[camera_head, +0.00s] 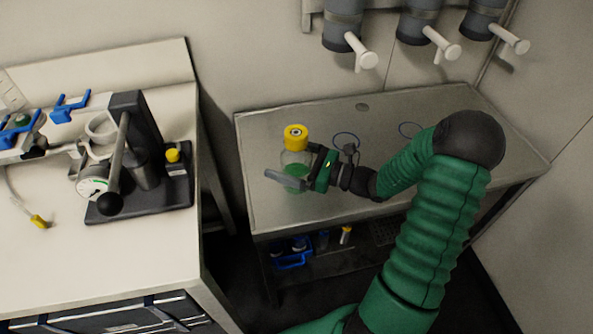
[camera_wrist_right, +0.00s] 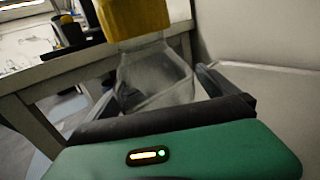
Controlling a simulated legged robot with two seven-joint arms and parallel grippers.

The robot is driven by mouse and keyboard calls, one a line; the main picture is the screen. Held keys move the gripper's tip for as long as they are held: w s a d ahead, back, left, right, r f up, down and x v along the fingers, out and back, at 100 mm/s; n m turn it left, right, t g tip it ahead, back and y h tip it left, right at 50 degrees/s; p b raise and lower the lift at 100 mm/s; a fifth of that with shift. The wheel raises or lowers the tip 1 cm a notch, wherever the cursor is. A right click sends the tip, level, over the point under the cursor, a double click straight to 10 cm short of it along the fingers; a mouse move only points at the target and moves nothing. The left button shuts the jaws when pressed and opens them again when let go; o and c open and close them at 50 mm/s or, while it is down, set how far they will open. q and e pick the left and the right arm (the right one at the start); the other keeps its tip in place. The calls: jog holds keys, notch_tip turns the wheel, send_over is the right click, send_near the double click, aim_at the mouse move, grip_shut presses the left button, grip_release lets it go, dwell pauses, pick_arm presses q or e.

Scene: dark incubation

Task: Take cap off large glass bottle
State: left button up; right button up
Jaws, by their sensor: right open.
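The large glass bottle (camera_head: 293,160) stands upright on the metal table, with some green showing low in its clear body. Its yellow cap (camera_head: 295,136) is on the neck. My right gripper (camera_head: 299,167) is open at the bottle's body, below the cap, with one finger in front and the other behind. In the right wrist view the clear bottle (camera_wrist_right: 155,75) stands between the two fingers of my right gripper (camera_wrist_right: 160,92), and the yellow cap (camera_wrist_right: 130,18) is cut by the top edge. Whether the fingers touch the glass is unclear. My left gripper is not in view.
The metal table (camera_head: 270,215) is mostly clear, with blue rings (camera_head: 346,139) behind my gripper. Grey dispensers with white handles (camera_head: 361,56) hang above. On the left white bench (camera_head: 120,262) stand a black device (camera_head: 148,170) and a small yellow-capped bottle (camera_head: 175,164). A gap separates the two tables.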

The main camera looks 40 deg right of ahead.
jog(key=shift+a+r, duration=0.15)
jog(key=shift+c, duration=1.1)
jog(key=c, duration=1.9)
